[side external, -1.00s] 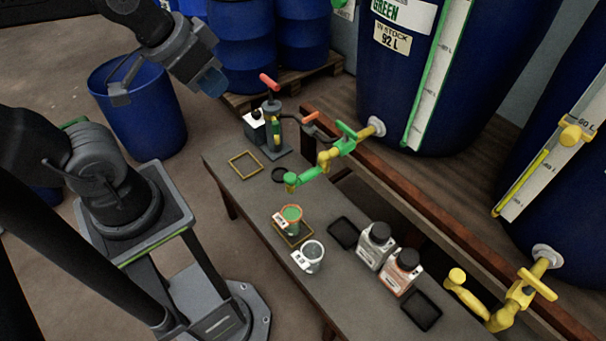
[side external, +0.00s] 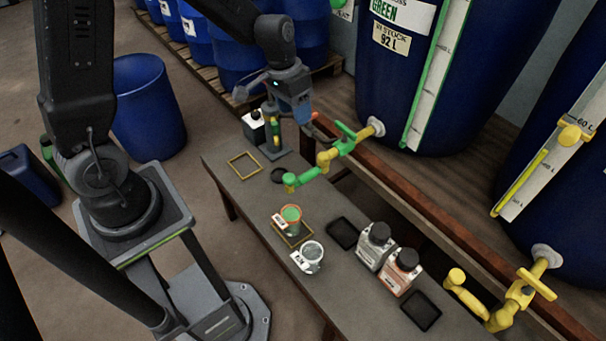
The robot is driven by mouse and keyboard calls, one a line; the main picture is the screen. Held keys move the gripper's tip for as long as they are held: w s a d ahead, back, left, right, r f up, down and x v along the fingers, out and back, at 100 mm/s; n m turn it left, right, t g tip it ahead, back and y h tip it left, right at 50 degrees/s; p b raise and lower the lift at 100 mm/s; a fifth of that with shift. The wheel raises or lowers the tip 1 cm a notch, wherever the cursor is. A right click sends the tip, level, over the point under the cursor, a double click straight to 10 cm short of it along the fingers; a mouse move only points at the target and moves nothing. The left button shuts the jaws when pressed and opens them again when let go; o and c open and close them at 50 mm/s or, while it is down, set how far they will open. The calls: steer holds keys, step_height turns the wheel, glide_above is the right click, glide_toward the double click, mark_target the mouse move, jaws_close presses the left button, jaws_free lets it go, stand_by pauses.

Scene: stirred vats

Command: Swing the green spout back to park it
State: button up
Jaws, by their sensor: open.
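The green spout (side external: 303,178) is a jointed pipe on the tap of the large blue vat labelled GREEN. It reaches out over the grey bench, and its green end hangs above the bench top, left of the tap. The tap's green handle (side external: 346,131) stands above the yellow joint. My gripper (side external: 279,110) is up and behind the spout's end, apart from it, over the device at the far end of the bench. It is open, and I see nothing held in it. It hides much of that device.
A cup of green liquid (side external: 291,214) stands on a yellow-framed mat, beside a pale cup (side external: 312,252). Two bottles (side external: 376,245) and dark trays (side external: 343,233) stand to the right. An empty yellow square (side external: 244,165) marks the bench's far left. A yellow spout (side external: 466,292) juts in at lower right.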

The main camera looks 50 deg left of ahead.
steer(key=g, duration=0.1)
glide_toward(303, 175)
steer(key=f, duration=0.3)
steer(key=d+f, duration=0.1)
steer(key=f, duration=0.6)
steer(key=shift+w+d, duration=0.1)
steer(key=shift+d, duration=0.2)
steer(key=shift+r, duration=0.1)
steer(key=shift+c, duration=0.2)
jaws_close()
